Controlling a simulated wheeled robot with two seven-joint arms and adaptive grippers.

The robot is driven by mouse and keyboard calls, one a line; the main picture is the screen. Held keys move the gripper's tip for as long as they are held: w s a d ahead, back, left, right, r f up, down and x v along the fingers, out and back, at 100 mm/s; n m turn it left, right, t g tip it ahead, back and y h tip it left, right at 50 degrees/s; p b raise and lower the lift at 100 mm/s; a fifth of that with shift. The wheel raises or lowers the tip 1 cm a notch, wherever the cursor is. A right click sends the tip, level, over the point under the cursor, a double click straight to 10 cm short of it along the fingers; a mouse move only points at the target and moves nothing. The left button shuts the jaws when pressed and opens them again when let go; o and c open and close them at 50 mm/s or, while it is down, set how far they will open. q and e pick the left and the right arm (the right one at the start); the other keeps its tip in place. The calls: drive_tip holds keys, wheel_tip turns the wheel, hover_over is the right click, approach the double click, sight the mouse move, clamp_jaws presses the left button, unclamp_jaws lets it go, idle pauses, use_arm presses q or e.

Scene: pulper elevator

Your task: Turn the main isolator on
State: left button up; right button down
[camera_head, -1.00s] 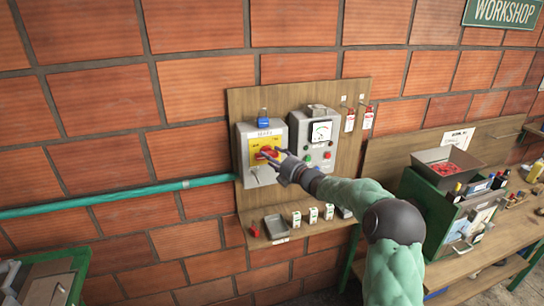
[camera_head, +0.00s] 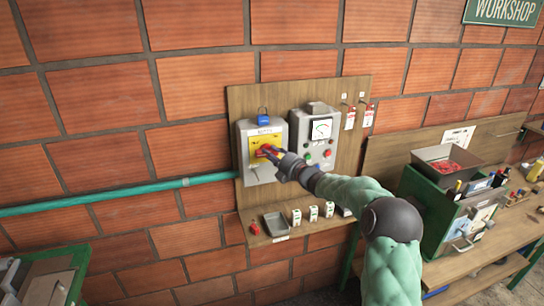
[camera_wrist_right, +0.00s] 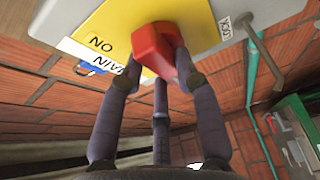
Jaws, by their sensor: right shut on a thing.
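The main isolator is a grey box (camera_head: 247,172) with a yellow plate (camera_head: 255,143) and a red rotary handle (camera_head: 266,150), on a wooden board on the brick wall. In the right wrist view, the red handle (camera_wrist_right: 153,48) stands out from the yellow plate (camera_wrist_right: 110,30). My right gripper (camera_head: 277,155) is at the front of the isolator, its fingers shut on the red handle. In the right wrist view, the dark fingers of my right gripper (camera_wrist_right: 150,85) reach up around the handle. The fingers partly hide the handle in the head view. My left gripper is not in view.
A blue padlock (camera_head: 263,117) is at the top of the isolator. A second grey box (camera_head: 312,125) with a dial and buttons stands close on the right. Red tags (camera_head: 350,118) hang beyond it. A shelf (camera_head: 258,240) with small items is below. A workbench (camera_head: 480,265) stands at right.

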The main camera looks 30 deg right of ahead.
drive_tip(key=shift+a+f+m+t+h+b, duration=0.2)
drive_tip(key=shift+m+t+h+b, duration=0.8)
drive_tip(key=shift+m+b, duration=2.7)
drive_tip(key=shift+d+f+m+t+h+b, duration=0.1)
drive_tip(key=shift+f+m+t+h+b, duration=0.25)
drive_tip(key=shift+m+h+b, duration=2.3)
drive_tip(key=shift+a+f+m+t+h+b, duration=0.1)
drive_tip(key=shift+f+m+t+h+b, duration=0.35)
drive_tip(key=shift+m+b, duration=4.3)
drive_tip(key=shift+r, duration=0.1)
drive_tip(key=c, duration=0.9)
unclamp_jaws()
drive_tip(key=shift+r, duration=0.1)
drive_tip(key=shift+s, duration=0.1)
drive_tip(key=v, duration=1.1)
drive_tip(key=shift+s+f, duration=0.3)
drive_tip(key=shift+s, duration=0.05)
